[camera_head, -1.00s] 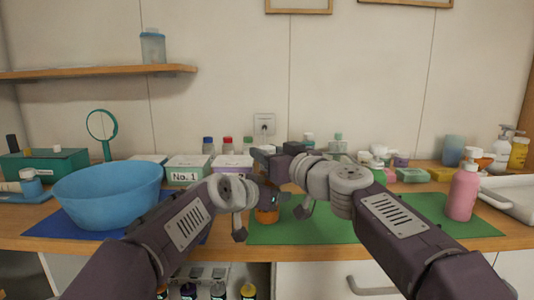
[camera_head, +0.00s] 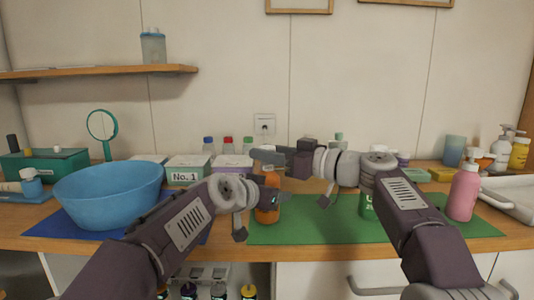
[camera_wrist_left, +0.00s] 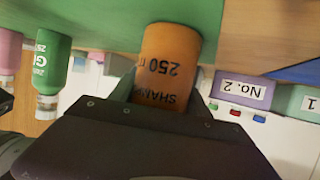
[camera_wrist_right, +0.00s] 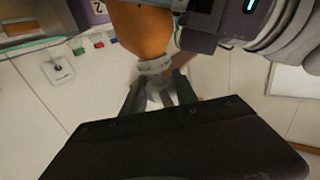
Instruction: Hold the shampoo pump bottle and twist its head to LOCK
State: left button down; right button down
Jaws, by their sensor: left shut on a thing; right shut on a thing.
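The orange shampoo bottle (camera_head: 267,208) stands upright on the green mat (camera_head: 310,231). My left gripper (camera_head: 270,188) is shut around its body; the left wrist view shows the orange body (camera_wrist_left: 168,68) with upside-down lettering between the fingers. My right gripper (camera_head: 268,157) is above the bottle, shut on the pump head. In the right wrist view, the white collar (camera_wrist_right: 154,66) shows under the orange body, with the head between the right fingers (camera_wrist_right: 160,95). The head is mostly covered, and I cannot read any lock mark.
A blue bowl (camera_head: 105,197) stands on the left. A green bottle (camera_head: 366,206) is partly behind my right arm, and a pink bottle (camera_head: 462,193) stands right of it. Several white containers and small capped bottles line the back. The front of the green mat is clear.

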jog(key=shift+n+g+y, duration=0.4)
jog(key=shift+n+g, duration=0.2)
jog(key=shift+g, duration=0.5)
jog(key=c, duration=0.9)
grip_release()
jog(key=shift+s, duration=0.1)
jog(key=shift+c, duration=0.2)
jog(key=v, duration=1.2)
jog(key=shift+f, duration=0.25)
